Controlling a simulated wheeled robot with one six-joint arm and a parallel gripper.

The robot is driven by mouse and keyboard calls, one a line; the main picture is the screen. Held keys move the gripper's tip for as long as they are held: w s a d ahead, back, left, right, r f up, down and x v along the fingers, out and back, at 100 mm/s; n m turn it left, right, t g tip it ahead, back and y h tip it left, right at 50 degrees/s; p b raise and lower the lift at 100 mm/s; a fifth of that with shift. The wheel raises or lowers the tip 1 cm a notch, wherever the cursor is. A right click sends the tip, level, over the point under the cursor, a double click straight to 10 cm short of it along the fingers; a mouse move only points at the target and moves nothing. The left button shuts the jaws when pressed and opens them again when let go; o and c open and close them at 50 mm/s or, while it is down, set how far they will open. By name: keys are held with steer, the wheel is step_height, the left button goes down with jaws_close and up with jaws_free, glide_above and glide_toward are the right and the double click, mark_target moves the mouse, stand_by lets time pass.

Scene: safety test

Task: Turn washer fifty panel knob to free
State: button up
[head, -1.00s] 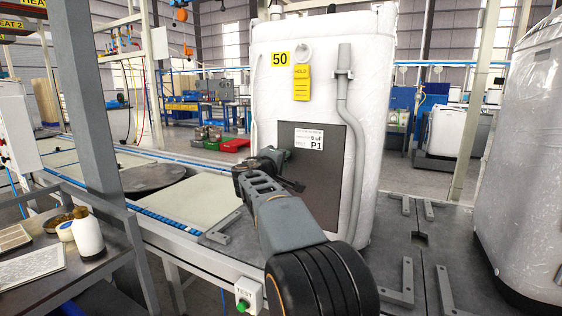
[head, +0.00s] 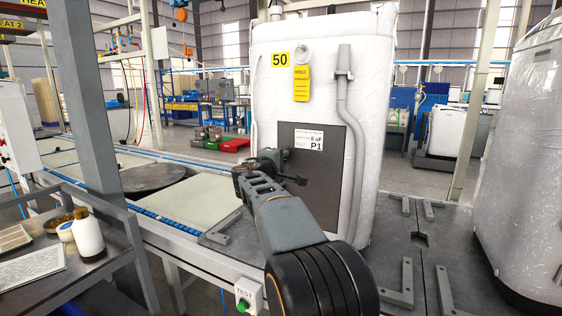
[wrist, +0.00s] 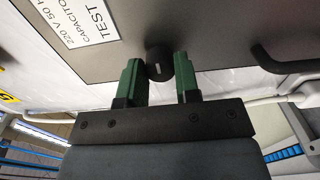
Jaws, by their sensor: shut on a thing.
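The washer numbered 50 (head: 318,95) stands upright, wrapped in white film. In the wrist view, a round black knob (wrist: 158,62) with a short pale mark sticks out from the panel (wrist: 215,30). My gripper (wrist: 158,72) has its two green fingers on either side of the knob, shut on it. In the head view, my gripper (head: 278,160) is at the panel's left lower part and the knob is hidden behind it.
A yellow tag (head: 301,83) hangs above the panel. A grey hose (head: 345,120) runs down the washer's right side. A dark handle (wrist: 285,62) juts from the panel near the knob. Another wrapped machine (head: 520,160) stands at right.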

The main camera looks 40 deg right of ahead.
steer(key=o, duration=0.9)
steer(key=shift+o, duration=0.2)
steer(key=shift+s, duration=0.1)
steer(key=v, duration=1.3)
steer(key=shift+a+p, duration=0.3)
steer(key=shift+p, duration=0.05)
steer(key=shift+s, duration=0.15)
steer(key=s+a+r+m+g+y+p, duration=0.2)
steer(key=s+a+y+p, duration=0.5)
steer(key=p, duration=0.8)
steer(key=s+a+r+m+g+y+p, duration=0.2)
steer(key=s+a+m+y+p, duration=0.1)
steer(key=s+a+y+p, duration=0.5)
steer(key=s+y+p, duration=0.1)
steer(key=s+p, duration=0.2)
steer(key=p, duration=0.4)
steer(key=shift+s+r+m+g+p, duration=0.2)
steer(key=shift+s+m+g+p, duration=0.1)
steer(key=shift+m+g, duration=0.1)
